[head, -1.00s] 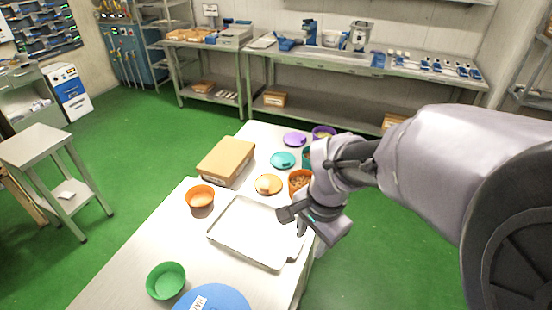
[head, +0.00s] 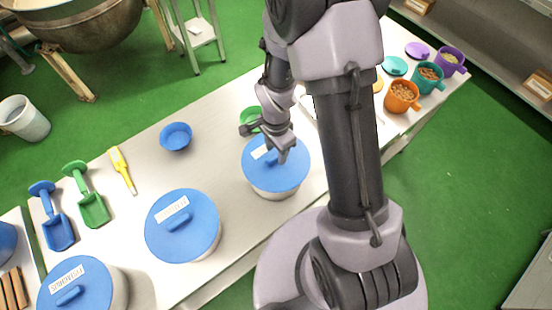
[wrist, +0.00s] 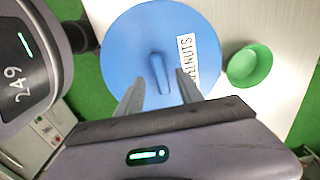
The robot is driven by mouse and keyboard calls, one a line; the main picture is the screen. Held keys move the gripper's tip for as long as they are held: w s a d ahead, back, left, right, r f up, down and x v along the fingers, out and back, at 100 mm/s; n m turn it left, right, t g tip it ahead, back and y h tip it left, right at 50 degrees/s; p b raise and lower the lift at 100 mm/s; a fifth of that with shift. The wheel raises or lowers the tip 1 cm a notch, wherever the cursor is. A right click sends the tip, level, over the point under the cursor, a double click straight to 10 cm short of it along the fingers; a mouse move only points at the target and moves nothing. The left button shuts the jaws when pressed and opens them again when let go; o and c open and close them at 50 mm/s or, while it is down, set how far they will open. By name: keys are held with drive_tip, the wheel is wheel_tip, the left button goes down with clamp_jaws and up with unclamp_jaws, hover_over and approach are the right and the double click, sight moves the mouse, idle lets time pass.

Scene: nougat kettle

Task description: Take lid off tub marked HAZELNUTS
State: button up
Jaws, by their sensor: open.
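A tub with a blue lid (head: 290,175) stands on the table, its white body (head: 275,195) showing below. In the wrist view the lid (wrist: 125,45) carries a label (wrist: 186,40) ending in "NUTS", its start partly hidden by a finger. A raised blue handle (wrist: 160,72) crosses the lid's middle. My gripper (head: 264,142) is open over this lid; in the wrist view its fingers (wrist: 158,92) lie either side of the handle's near end, not closed on it. I cannot tell their height above the lid.
Two similar blue-lidded tubs (head: 182,226) (head: 75,290) stand left. A green bowl (head: 250,117) is close behind my gripper; it also shows in the wrist view (wrist: 250,66). A blue bowl (head: 176,137), scoops (head: 88,200) and a yellow tool (head: 122,170) lie farther left.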

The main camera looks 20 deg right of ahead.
drive_tip(key=shift+w+f, duration=0.15)
drive_tip(key=shift+f, duration=0.8)
drive_tip(key=shift+r, duration=0.1)
drive_tip(key=shift+c, duration=0.2)
clamp_jaws()
wheel_tip(320, 180, up, 4)
drive_tip(key=shift+w+a+f, duration=0.1)
drive_tip(key=w+a+r+p, duration=0.1)
drive_tip(key=w+a+r, duration=0.3)
drive_tip(key=w+a, duration=0.5)
drive_tip(key=shift+w, duration=1.9)
